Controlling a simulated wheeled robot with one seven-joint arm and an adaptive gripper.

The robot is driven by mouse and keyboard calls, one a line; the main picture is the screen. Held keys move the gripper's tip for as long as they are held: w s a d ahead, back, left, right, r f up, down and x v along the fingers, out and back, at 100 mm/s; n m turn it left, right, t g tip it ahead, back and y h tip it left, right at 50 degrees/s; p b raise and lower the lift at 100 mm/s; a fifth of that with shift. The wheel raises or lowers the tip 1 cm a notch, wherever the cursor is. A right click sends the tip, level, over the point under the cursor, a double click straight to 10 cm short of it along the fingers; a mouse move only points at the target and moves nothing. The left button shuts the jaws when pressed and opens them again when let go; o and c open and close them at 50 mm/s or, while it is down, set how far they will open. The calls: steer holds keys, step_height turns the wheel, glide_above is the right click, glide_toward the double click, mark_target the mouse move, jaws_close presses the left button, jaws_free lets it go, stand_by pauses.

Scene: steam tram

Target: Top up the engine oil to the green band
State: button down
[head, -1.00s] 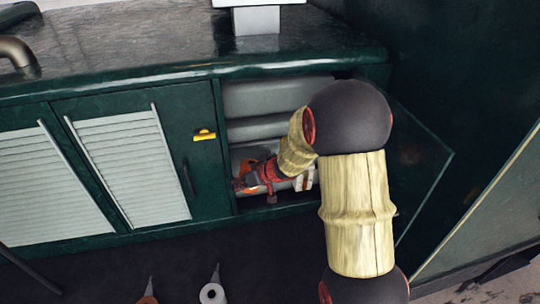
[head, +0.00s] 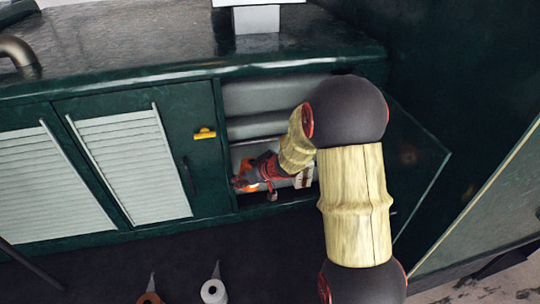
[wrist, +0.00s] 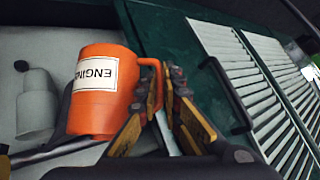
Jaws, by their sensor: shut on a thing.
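An orange jug (wrist: 97,112) with a white label reading "ENGIN..." shows in the wrist view. The lettering appears upside down there. My gripper (wrist: 164,88) has its yellow-tipped fingers on either side of the jug's handle and is shut on it. In the head view my gripper (head: 258,175) reaches into the open compartment of the green cabinet (head: 232,191). Only orange bits of the jug (head: 240,182) show there, the rest hidden by my gripper. No oil level or green band can be seen.
The open cabinet door (head: 418,160) stands at the right, close to my arm. A grey bottle-shaped thing (wrist: 36,105) stands beside the jug. A yellow latch (head: 204,134) and louvred panels (head: 130,165) are left of the opening. A white roll (head: 213,291) is on the floor.

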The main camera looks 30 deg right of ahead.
steer(key=shift+w+r+y+p, duration=0.15)
steer(key=shift+r+y+p, duration=0.5)
steer(key=shift+p, duration=1.95)
steer(key=shift+r+h, duration=0.25)
steer(key=shift+r, duration=0.2)
steer(key=shift+d+r+m+g+p, duration=0.1)
steer(key=shift+r+m+g+p, duration=0.25)
steer(key=shift+r+p, duration=0.75)
steer(key=shift+f, duration=0.4)
steer(key=shift+w+d+r+m+y, duration=0.15)
steer(key=shift+r+m+y, duration=0.2)
steer(key=shift+r+y, duration=0.45)
steer(key=shift+r, duration=0.1)
steer(key=shift+d+r+y, duration=0.2)
steer(key=shift+r+y, duration=0.1)
steer(key=shift+r, duration=0.55)
stand_by(0.7)
